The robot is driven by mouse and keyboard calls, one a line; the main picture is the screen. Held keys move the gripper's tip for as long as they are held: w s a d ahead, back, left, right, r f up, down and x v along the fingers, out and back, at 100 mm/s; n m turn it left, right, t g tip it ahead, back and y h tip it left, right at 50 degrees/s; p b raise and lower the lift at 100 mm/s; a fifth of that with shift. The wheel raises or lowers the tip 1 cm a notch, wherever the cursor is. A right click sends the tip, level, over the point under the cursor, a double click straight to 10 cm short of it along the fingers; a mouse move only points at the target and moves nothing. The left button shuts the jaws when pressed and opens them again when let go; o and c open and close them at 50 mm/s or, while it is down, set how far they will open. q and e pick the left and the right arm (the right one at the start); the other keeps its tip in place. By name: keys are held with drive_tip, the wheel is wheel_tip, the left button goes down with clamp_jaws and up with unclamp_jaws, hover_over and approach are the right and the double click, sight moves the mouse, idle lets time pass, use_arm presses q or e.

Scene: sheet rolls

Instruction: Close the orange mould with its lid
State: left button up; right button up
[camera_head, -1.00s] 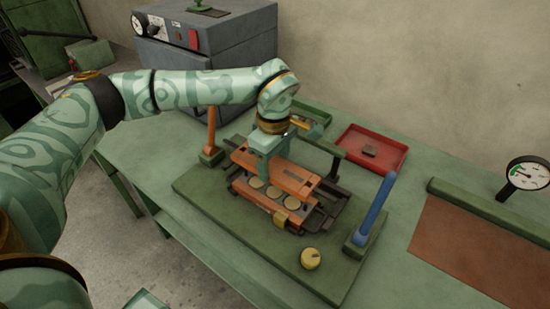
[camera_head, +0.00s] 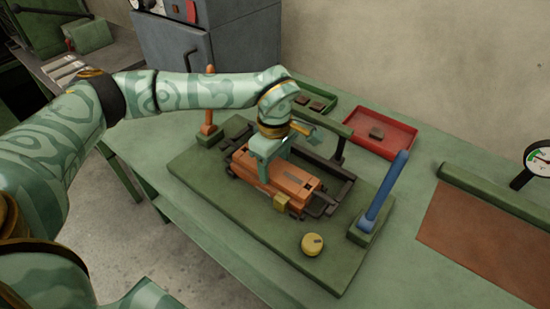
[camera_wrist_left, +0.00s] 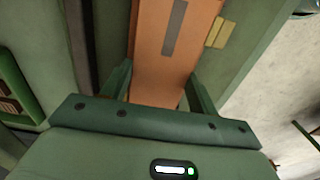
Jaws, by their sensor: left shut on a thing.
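The orange lid (camera_head: 292,177) lies over the orange mould (camera_head: 257,185) on the green base board. Its long sides run along the mould, and the round cavities are hidden beneath it. I cannot tell whether it is fully seated. My left gripper (camera_head: 264,166) is shut on the lid from above, near its left end. In the left wrist view the lid (camera_wrist_left: 158,50), with a dark grey strip along it, runs between the two fingers of the left gripper (camera_wrist_left: 157,92). A yellow clasp (camera_head: 281,202) is at the mould's front right end. My right gripper is not in view.
A blue lever (camera_head: 384,192) stands upright at right, an orange lever (camera_head: 208,115) at back left. A yellow knob (camera_head: 312,244) is on the board (camera_head: 220,205). Behind are a red tray (camera_head: 403,137) and a green tray (camera_head: 335,99), both holding small dark pieces. A dark frame surrounds the mould.

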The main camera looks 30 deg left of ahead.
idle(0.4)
use_arm(q)
drive_tip(key=o, duration=1.6)
drive_tip(key=shift+o, duration=0.3)
wheel_tip(320, 180, up, 16)
drive_tip(key=p, duration=0.4)
drive_tip(key=shift+r+p, duration=0.2)
drive_tip(key=shift+p, duration=0.15)
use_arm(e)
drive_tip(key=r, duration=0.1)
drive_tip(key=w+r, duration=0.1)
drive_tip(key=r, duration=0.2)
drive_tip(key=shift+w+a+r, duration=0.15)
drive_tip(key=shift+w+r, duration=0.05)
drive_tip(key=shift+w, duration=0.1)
